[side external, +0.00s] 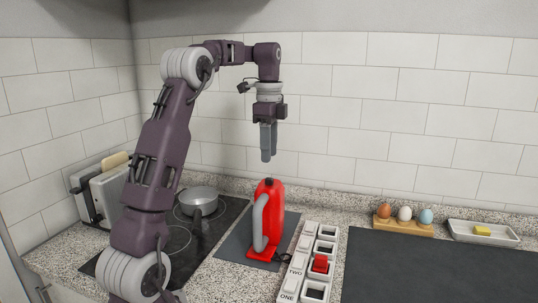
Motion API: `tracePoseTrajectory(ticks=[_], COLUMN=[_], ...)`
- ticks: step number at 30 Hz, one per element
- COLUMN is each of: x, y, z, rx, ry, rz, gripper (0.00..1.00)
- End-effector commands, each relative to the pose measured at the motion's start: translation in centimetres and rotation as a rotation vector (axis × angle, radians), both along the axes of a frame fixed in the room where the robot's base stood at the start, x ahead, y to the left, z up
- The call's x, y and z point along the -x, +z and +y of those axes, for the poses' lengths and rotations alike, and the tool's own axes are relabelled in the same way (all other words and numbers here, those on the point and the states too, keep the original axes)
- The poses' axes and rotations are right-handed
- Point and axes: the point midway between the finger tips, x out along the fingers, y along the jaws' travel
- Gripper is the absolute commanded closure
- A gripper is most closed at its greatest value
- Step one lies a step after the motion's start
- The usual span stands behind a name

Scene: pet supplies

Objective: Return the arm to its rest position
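My gripper (267,158) hangs from my arm, pointing straight down in front of the tiled wall. Its fingers look close together from this side, and I cannot tell whether there is a gap between them. Nothing shows in or below the fingertips as held. A red upright appliance with a grey handle (272,200) stands below the gripper, apart from it, on a dark grey mat (236,239).
A white compartment box (305,262) marked ONE and TWO holds a red block (320,263). Behind are an egg holder (404,227) and a butter dish (500,235). A pot (199,200) and toaster (103,193) stand left. The dark right-hand mat (440,270) is clear.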

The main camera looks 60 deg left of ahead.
Motion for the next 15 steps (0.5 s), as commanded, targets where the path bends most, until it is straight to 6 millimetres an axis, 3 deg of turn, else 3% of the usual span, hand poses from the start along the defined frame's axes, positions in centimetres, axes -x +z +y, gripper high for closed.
tracePoseTrajectory(ticks=[7, 9, 11, 14, 15], x=[0.0, 0.1, 0.4, 2.7, 4.4], y=[0.0, 0.5, 1.6, 3.7, 4.1], z=[0.0, -1.1, -3.7, -11.2, -14.5], rx=[0.0, -0.008, -0.025, -0.054, -0.055], ry=[0.0, 0.014, 0.054, 0.19, 0.258], rz=[0.0, -0.011, -0.037, -0.127, -0.176], gripper=[0.64, 0.64, 0.64, 0.64, 0.64])
